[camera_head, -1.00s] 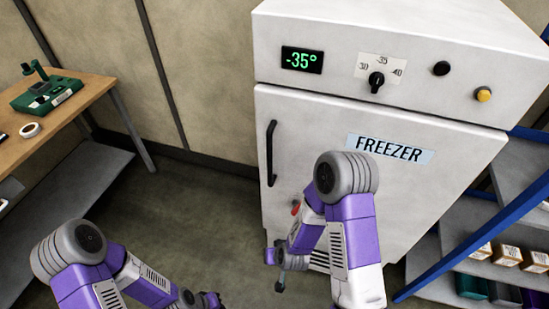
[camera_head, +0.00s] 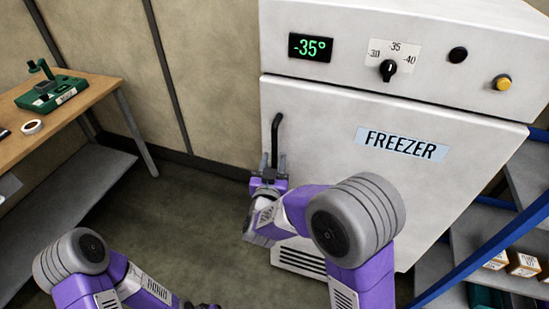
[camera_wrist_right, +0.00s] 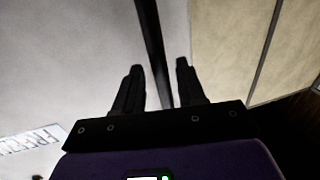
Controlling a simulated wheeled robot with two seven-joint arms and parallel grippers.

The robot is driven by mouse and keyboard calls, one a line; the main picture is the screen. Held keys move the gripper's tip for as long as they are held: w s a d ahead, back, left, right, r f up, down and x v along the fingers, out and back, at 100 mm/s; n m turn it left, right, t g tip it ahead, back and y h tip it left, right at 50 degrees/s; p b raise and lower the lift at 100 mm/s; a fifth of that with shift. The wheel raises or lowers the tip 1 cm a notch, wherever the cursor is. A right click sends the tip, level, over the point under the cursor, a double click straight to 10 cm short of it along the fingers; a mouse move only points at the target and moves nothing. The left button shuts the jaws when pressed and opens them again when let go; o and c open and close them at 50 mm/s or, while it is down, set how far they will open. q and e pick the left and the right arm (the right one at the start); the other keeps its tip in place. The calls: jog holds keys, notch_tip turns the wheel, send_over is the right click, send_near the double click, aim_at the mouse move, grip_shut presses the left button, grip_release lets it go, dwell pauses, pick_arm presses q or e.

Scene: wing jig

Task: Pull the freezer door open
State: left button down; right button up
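The white freezer door (camera_head: 340,190) is shut flat against the freezer body, with a FREEZER label on it. Its black vertical bar handle (camera_head: 276,135) is at the door's left edge. My right gripper (camera_head: 268,160) is at the lower part of the handle, its fingers pointing up along it. In the right wrist view the fingers (camera_wrist_right: 160,68) stand apart, with the dark handle (camera_wrist_right: 150,30) running between them and gaps visible. My left arm is at the bottom left of the head view; its gripper (camera_head: 208,306) is almost wholly cut off by the lower edge.
The freezer's top panel (camera_head: 430,65) has a -35° display, a dial and two buttons. A wooden bench (camera_head: 85,100) with a green device (camera_head: 50,92) stands at the left. A blue-framed shelf (camera_head: 480,250) with boxes is at the right. The floor (camera_head: 170,215) left of the freezer is clear.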

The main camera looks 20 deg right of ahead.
jog(key=shift+x, duration=1.15)
jog(key=shift+c, duration=0.2)
grip_shut()
